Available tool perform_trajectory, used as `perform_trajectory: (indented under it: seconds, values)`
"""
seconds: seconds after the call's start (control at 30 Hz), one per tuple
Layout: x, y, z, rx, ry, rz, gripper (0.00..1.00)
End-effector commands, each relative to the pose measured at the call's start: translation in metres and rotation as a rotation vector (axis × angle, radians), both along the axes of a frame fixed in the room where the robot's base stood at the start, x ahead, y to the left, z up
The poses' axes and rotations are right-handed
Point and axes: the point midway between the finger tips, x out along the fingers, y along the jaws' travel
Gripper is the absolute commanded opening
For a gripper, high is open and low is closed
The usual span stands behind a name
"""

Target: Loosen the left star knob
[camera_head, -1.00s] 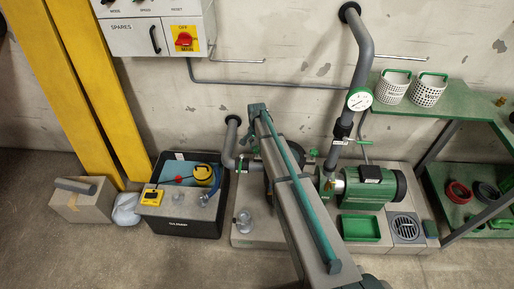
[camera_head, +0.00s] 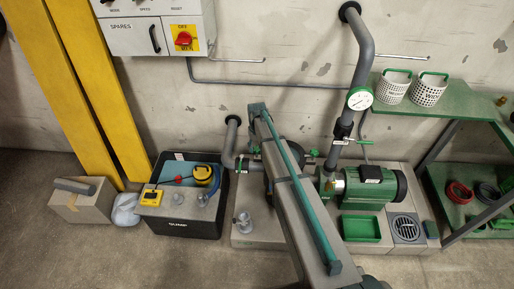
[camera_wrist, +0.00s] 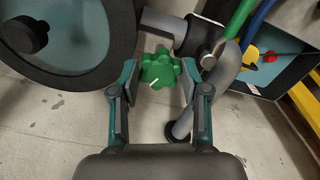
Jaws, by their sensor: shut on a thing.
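In the wrist view a green star knob (camera_wrist: 161,70) with a white mark on its face sits beside a grey pipe fitting (camera_wrist: 196,38). My gripper (camera_wrist: 157,78) has one finger on each side of the knob and is shut on it. There, a grey pipe (camera_head: 229,145) comes out of the wall and bends down just left of my arm.
A large dark round part (camera_wrist: 122,35) fills the upper left of the wrist view, close to the left finger. A black crate (camera_head: 185,228) stands left of the pipe. A green pump motor (camera_head: 372,187) and a green shelf (camera_head: 450,100) are to the right.

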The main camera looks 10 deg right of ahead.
Motion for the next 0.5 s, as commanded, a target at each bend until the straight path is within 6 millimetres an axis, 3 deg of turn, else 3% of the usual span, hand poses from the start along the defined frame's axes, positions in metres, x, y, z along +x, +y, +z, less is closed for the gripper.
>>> perform_trajectory:
  seconds: [0.5]
  values:
    - [0.0006, -0.0001, 0.0006, 0.000, -0.001, 0.378, 0.11]
